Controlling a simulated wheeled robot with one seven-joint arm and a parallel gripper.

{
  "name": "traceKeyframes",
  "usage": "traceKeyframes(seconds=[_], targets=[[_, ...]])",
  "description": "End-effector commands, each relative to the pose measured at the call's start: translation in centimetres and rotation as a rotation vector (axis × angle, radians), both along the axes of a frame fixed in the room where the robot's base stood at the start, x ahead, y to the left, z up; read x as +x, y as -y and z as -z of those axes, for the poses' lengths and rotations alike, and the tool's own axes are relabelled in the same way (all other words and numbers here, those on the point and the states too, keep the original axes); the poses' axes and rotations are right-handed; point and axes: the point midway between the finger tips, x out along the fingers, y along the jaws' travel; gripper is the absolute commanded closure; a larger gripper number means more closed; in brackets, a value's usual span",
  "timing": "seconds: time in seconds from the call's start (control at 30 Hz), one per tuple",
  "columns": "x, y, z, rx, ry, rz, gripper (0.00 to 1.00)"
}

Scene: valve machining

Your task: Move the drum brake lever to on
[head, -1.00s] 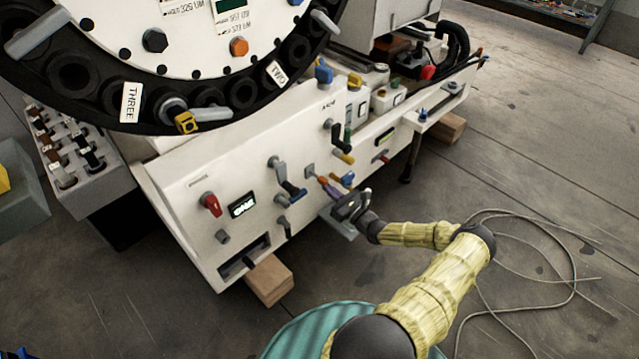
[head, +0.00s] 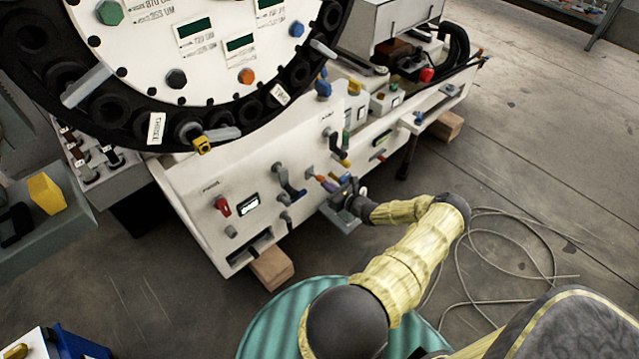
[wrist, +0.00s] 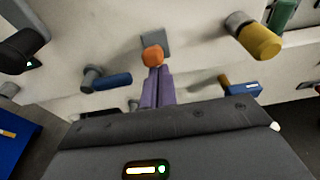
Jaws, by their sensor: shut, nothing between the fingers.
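My gripper (head: 328,184) is shut and empty, in front of the machine's white control panel (head: 190,186). In the wrist view its purple fingers (wrist: 158,88) are together, with the tips at an orange-ended lever (wrist: 152,55) on a square grey plate. Whether they touch it is unclear. The same orange-ended lever (head: 320,177) shows in the head view. I cannot tell which control is the drum brake lever, as the panel labels are unreadable. A grey lever with a dark blue handle (head: 290,188) sits left of the fingers, and a black-and-yellow-handled lever (head: 337,148) above.
A red knob (head: 222,206) and a lit display (head: 248,204) are on the panel's left. The large drum (head: 180,60) overhangs it. Wooden blocks (head: 271,268) support the base. Cables (head: 510,245) lie on the open floor at right.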

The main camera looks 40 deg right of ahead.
Motion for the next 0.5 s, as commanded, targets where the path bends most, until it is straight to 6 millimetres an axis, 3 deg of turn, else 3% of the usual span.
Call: traceKeyframes(seconds=[0.5], targets=[[-0.33,0.60,-0.20,-0.001,-0.014,0.012,1.00]])
